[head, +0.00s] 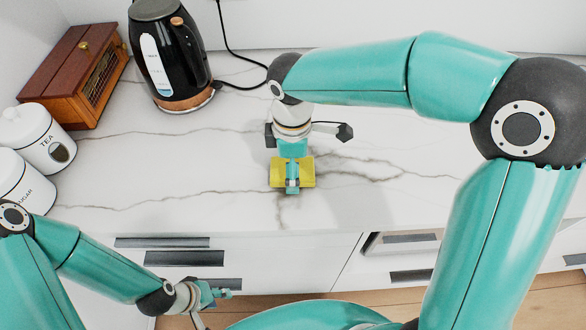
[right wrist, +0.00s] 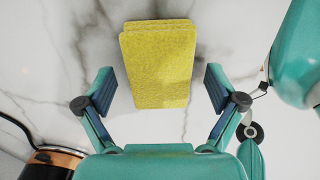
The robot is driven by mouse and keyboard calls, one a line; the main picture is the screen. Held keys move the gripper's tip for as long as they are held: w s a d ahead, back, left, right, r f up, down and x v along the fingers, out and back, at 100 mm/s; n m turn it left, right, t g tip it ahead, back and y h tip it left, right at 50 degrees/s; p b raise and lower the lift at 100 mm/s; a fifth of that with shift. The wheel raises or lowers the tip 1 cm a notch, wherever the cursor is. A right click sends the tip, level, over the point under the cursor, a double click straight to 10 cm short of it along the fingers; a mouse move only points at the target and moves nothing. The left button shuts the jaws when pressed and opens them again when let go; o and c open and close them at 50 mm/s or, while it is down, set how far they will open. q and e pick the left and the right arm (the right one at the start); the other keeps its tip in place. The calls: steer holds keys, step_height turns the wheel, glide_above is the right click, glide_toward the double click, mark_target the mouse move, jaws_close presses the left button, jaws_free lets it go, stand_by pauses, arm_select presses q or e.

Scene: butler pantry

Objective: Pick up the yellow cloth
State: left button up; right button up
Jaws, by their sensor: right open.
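The yellow cloth (head: 306,173) lies folded on the white marble counter, near its front edge. In the right wrist view the cloth (right wrist: 158,65) lies ahead, between the lines of the two fingers. My right gripper (head: 292,188) is over the cloth in the head view and covers its middle. In the right wrist view my right gripper (right wrist: 157,90) is open, with a finger on either side of the cloth's near part and clear gaps to it. My left gripper (head: 222,293) is low at the left, in front of the drawers, away from the cloth; its finger opening is unclear.
A black kettle (head: 168,60) with a cord stands behind, left of the cloth. A wooden box (head: 72,62) and white tea (head: 42,135) and sugar (head: 20,180) canisters stand at the left. White drawers (head: 290,255) lie below the counter edge. The counter around the cloth is clear.

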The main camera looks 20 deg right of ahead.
steer(key=shift+f, duration=0.25)
steer(key=c, duration=1.2)
steer(key=shift+r, duration=0.15)
steer(key=shift+c, duration=0.2)
step_height(320, 180, up, 20)
steer(key=p, duration=0.2)
steer(key=o, duration=0.5)
steer(key=shift+c, duration=0.2)
steer(key=c, duration=0.3)
